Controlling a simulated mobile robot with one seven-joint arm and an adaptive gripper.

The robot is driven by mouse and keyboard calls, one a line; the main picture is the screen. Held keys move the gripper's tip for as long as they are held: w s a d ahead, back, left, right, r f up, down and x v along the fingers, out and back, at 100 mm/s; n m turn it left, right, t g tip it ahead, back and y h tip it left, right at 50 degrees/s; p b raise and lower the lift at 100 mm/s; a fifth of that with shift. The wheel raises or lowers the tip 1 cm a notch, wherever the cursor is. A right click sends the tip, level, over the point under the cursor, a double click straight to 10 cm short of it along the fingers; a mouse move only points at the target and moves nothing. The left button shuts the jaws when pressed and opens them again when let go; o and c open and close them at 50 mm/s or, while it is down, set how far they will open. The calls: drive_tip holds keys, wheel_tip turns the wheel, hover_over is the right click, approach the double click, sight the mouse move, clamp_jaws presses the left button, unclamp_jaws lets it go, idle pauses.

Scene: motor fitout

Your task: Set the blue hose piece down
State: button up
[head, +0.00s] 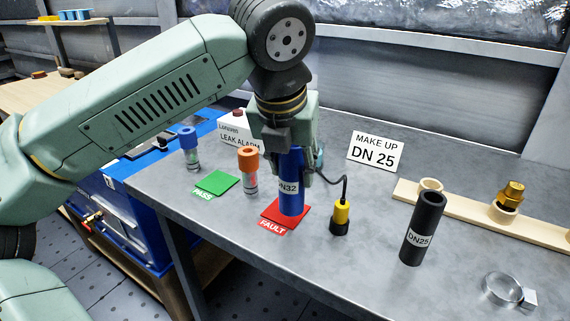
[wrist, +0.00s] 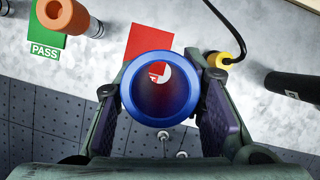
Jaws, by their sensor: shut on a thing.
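The blue hose piece (head: 291,190), labelled DN32, stands upright in my gripper (head: 291,160) over the red FAULT mat (head: 272,212). In the wrist view, the blue hose piece (wrist: 160,117) is seen end-on as a ring between the two fingers of my gripper (wrist: 161,95), which are shut on its sides. The red mat (wrist: 146,42) shows beyond it and through its bore. Whether its lower end touches the mat or hangs just above it, I cannot tell.
A green PASS mat (head: 215,183) and an orange-capped vial (head: 249,170) are to the left. A yellow-and-black probe (head: 341,215) with a cable stands close on the right. A black DN25 hose (head: 423,228) stands further right. Bare table lies between them.

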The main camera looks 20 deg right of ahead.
sight(286, 171)
drive_tip(key=w, duration=0.3)
drive_tip(key=shift+d+f, duration=0.1)
drive_tip(key=shift+d, duration=0.1)
drive_tip(key=shift+a+p+x, duration=0.2)
drive_tip(key=shift+p+x, duration=0.2)
drive_tip(key=shift+x, duration=0.55)
drive_tip(key=shift+a+p+x, duration=0.2)
drive_tip(key=shift+p+x, duration=0.15)
drive_tip(key=shift+x, duration=0.6)
drive_tip(key=shift+f, duration=0.15)
drive_tip(key=shift+f+b, duration=0.15)
drive_tip(key=shift+b, duration=0.15)
drive_tip(key=o, duration=1.2)
drive_tip(key=shift+o, duration=0.2)
